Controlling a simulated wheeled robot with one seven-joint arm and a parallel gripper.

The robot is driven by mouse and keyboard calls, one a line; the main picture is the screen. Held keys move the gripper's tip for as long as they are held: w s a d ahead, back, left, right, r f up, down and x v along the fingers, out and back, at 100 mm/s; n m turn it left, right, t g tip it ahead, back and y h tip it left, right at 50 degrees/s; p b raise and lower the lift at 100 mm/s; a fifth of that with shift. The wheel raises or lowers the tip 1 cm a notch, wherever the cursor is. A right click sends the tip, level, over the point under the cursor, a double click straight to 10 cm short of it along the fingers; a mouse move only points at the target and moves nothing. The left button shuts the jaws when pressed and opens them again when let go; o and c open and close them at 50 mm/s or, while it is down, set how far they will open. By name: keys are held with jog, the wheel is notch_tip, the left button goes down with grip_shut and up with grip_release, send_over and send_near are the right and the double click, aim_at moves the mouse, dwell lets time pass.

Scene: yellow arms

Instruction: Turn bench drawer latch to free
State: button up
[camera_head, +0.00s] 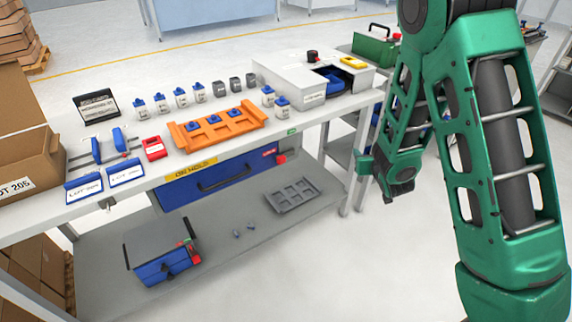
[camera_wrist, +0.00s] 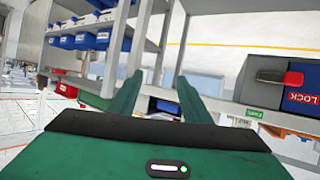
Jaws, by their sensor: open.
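The blue bench drawer (camera_head: 218,180) hangs under the bench top, with a dark handle (camera_head: 224,178) and a yellow "ON HOLD" label above it. Its red latch (camera_head: 281,159) is at the right end of the drawer front, beside a small red label. In the wrist view the red latch (camera_wrist: 293,78) shows at the right edge, above a red "LOCK" label (camera_wrist: 301,99). My gripper (camera_head: 372,180) is open and empty, right of the bench and apart from the latch. In the wrist view its two green fingers (camera_wrist: 158,90) stand apart, with the latch to their right.
The bench top (camera_head: 205,160) carries an orange rack (camera_head: 219,126), several small containers and a grey box (camera_head: 306,88). A blue toolbox (camera_head: 163,253) and grey tray (camera_head: 293,195) sit on the lower shelf. A bench leg (camera_head: 352,165) stands between my gripper and the drawer.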

jog(key=s+a+f+n+t+y, duration=0.1)
jog(key=a+f+n+t+y, duration=0.25)
jog(key=a, duration=0.75)
jog(key=n+g+y, duration=0.2)
jog(key=n+y, duration=0.1)
jog(key=y, duration=0.4)
send_near(283, 160)
jog(key=shift+h, duration=0.25)
jog(key=x, duration=0.8)
jog(key=shift+a+r, duration=0.1)
jog(key=shift+r, duration=0.05)
grip_shut()
jog(key=shift+a, duration=0.1)
